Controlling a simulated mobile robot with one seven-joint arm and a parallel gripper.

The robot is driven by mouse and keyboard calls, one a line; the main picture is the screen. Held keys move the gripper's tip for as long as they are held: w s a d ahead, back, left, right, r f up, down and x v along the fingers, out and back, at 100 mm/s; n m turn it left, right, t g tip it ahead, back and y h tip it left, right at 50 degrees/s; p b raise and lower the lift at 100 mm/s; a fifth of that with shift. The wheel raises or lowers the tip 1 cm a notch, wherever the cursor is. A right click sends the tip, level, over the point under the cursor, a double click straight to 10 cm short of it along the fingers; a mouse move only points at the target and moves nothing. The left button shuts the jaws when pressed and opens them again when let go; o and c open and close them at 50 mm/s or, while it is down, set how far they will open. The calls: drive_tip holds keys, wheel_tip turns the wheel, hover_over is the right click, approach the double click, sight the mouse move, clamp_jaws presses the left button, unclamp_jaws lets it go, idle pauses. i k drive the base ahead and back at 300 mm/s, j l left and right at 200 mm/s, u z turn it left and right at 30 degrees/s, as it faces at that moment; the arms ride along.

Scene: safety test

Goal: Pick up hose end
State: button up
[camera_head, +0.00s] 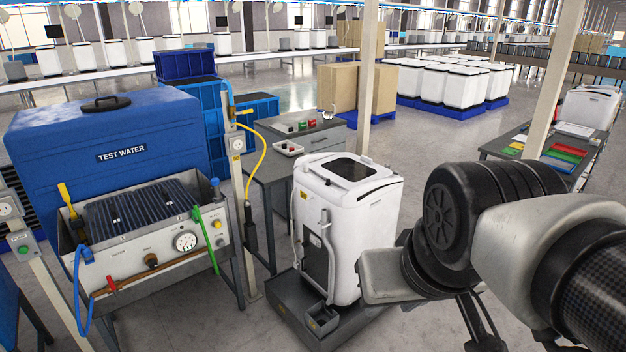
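A white washing machine (345,228) stands upright on a dark grey base (325,322) at the middle. A pale grey hose (328,255) hangs down its back panel; I cannot tell exactly where its end lies. A blue hose (77,290) loops over the left of the test bench, with a blue end piece (87,254) at the rim. A green hose (207,240) hangs at the bench's right. Which hose end is meant is not clear. My arm fills the lower right. Dark parts of my gripper (478,322) show at the bottom edge, apart from any hose, partly cut off.
The grey test bench (160,265) stands before a blue test water tank (105,145). A post (241,200) with a yellow cable (262,150) stands between bench and machine. Side tables stand behind the machine (300,140) and at right (545,150). Open floor (430,140) lies behind.

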sight(323, 222)
drive_tip(key=i+l+u, duration=0.1)
drive_tip(key=u, duration=0.4)
drive_tip(key=i+l+u, duration=0.35)
drive_tip(key=l, duration=0.3)
drive_tip(key=i+l+u, duration=0.15)
drive_tip(key=i+l, duration=0.35)
drive_tip(key=l, duration=0.2)
drive_tip(key=i+l, duration=0.15)
drive_tip(key=l, duration=0.2)
drive_tip(key=i+l, duration=0.2)
drive_tip(key=l, duration=0.2)
drive_tip(key=i+l+u, duration=0.1)
drive_tip(key=l, duration=0.25)
drive_tip(key=i+l, duration=0.25)
drive_tip(key=l, duration=0.15)
